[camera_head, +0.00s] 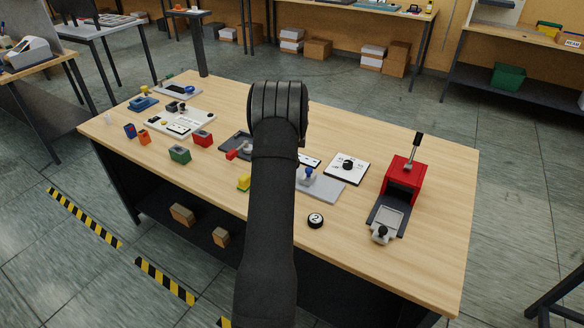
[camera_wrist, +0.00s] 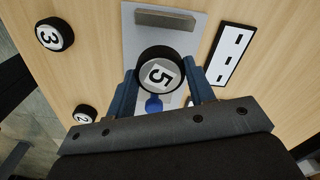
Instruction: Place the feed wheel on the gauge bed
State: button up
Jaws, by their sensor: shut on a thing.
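My gripper (camera_wrist: 161,82) is shut on a black wheel with a white face marked 5 (camera_wrist: 160,70), which I take as the feed wheel. Its blue fingers lie on either side of the wheel. The wheel is over a grey plate, apparently the gauge bed (camera_wrist: 140,40), with a raised grey bar (camera_wrist: 165,18) at one end and a blue knob (camera_wrist: 154,104) partly hidden below the wheel. I cannot tell whether the wheel touches the plate. In the head view the plate (camera_head: 326,190) shows right of my arm, which hides the gripper and held wheel.
A white slotted strip (camera_wrist: 231,55) lies on the other side. A white board with a black knob (camera_head: 347,167) and a red press (camera_head: 402,182) stand right.

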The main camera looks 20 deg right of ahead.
jog(key=shift+f, duration=2)
jog(key=shift+f, duration=0.1)
jog(key=o, duration=1.1)
jog(key=shift+c, duration=0.2)
notch_tip(320, 180, up, 12)
jog(key=shift+r, duration=0.1)
notch_tip(320, 180, down, 12)
jog(key=shift+r, duration=1.75)
